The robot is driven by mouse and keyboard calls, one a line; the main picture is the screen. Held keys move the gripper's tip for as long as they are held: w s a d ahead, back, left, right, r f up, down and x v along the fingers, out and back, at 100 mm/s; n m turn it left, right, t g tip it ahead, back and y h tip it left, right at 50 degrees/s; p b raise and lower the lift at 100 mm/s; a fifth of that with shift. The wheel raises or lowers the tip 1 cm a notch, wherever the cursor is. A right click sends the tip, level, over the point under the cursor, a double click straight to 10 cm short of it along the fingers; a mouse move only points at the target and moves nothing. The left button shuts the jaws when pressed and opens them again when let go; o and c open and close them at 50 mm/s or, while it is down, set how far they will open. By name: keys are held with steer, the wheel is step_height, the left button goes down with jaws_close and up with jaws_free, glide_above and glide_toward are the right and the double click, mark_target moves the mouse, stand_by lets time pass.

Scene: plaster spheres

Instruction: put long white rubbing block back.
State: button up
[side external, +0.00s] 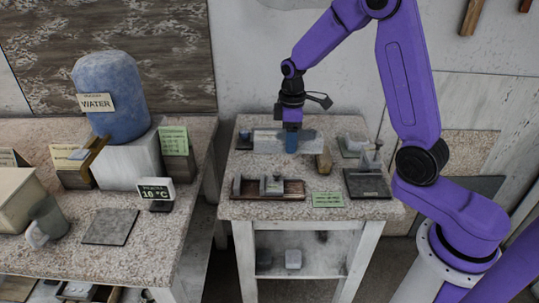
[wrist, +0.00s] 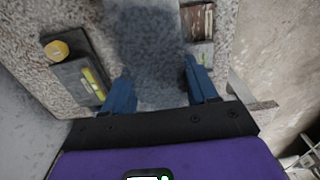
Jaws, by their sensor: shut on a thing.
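My gripper (side external: 291,146) points down over the small speckled-top table, with its blue fingers low at the tabletop items. In the wrist view the fingers (wrist: 162,88) are shut on a long pale grey-white block (wrist: 158,95), one finger on each side. Its far part is darkened by shadow. In the side view a long pale piece (side external: 266,141) shows left of the fingers, partly hidden by them; I cannot tell whether it rests on the surface or is slightly raised.
A brown slotted tray (side external: 293,188) and green card (side external: 328,199) lie at the table's front. A dark tray (side external: 367,184) is at the right, and a brown wooden piece (side external: 324,161) stands near the fingers. The wrist view shows a dark holder with a yellow vial (wrist: 93,82).

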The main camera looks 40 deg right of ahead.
steer(key=w+f, duration=0.4)
steer(key=w, duration=0.1)
steer(key=w+f, duration=0.2)
steer(key=shift+w+d, duration=0.1)
steer(key=shift+w, duration=0.05)
steer(key=shift+w+f, duration=0.65)
steer(key=shift+f, duration=1.55)
steer(key=shift+f, duration=0.2)
steer(key=o, duration=1.2)
steer(key=shift+r, duration=0.1)
